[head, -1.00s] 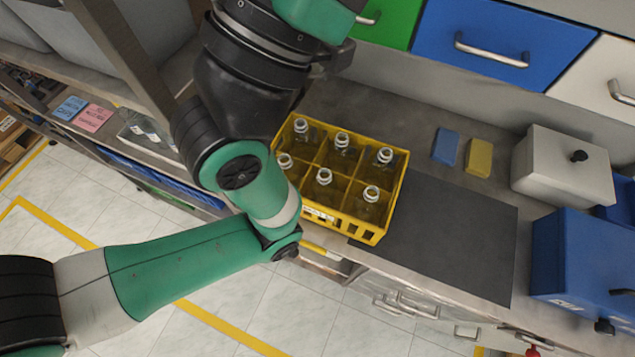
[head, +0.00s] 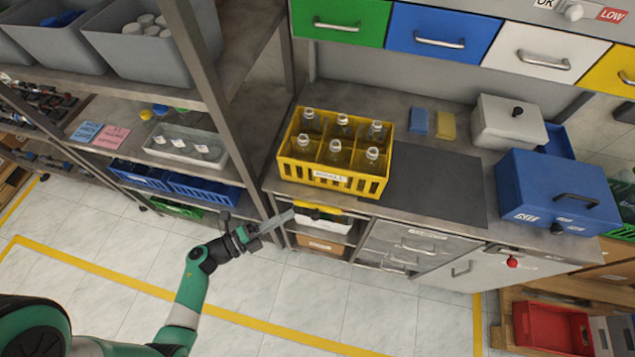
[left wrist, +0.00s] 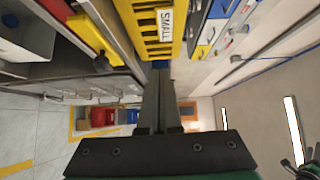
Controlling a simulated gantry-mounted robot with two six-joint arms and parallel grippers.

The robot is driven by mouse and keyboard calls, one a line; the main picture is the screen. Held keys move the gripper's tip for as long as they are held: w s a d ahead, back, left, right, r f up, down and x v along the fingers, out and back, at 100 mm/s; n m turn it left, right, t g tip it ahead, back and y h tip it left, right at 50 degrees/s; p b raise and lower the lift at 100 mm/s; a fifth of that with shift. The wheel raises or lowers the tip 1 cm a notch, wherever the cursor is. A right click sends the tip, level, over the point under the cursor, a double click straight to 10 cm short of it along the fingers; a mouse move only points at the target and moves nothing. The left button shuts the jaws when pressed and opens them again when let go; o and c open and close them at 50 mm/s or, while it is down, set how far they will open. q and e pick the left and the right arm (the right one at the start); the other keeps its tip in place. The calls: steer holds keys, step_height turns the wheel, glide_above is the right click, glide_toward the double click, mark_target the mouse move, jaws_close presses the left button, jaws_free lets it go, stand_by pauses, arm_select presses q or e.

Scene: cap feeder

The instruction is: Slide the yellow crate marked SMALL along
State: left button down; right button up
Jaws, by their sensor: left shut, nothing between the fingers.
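The yellow crate (head: 304,173) stands upright on the left part of the grey counter, with several clear bottles in its compartments. Its front label reads SMALL; the label also shows in the left wrist view (left wrist: 164,25). My left gripper (head: 285,219) is shut and empty, low and left in front of the crate, apart from it in the head view. In the left wrist view its shut fingers (left wrist: 158,72) point toward the crate's front wall; I cannot tell the exact gap. My right gripper is not in view.
A dark mat (head: 430,190) lies right of the crate. Blue (head: 418,122) and yellow (head: 445,126) blocks lie behind it. A white box (head: 508,122) and a blue box (head: 555,190) stand further right. A shelf post (head: 205,70) rises left of the crate.

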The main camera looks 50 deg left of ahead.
arm_select(q)
steer(key=b, duration=0.2)
glide_toward(332, 179)
steer(key=w+d, duration=0.2)
steer(key=d, duration=0.1)
steer(key=shift+d, duration=0.25)
steer(key=w+a, duration=0.1)
steer(key=w+a+b, duration=0.1)
steer(key=w, duration=0.1)
steer(key=shift+w+r, duration=0.1)
steer(key=shift+w, duration=0.05)
steer(key=shift+w+a, duration=0.2)
steer(key=shift+w, duration=0.1)
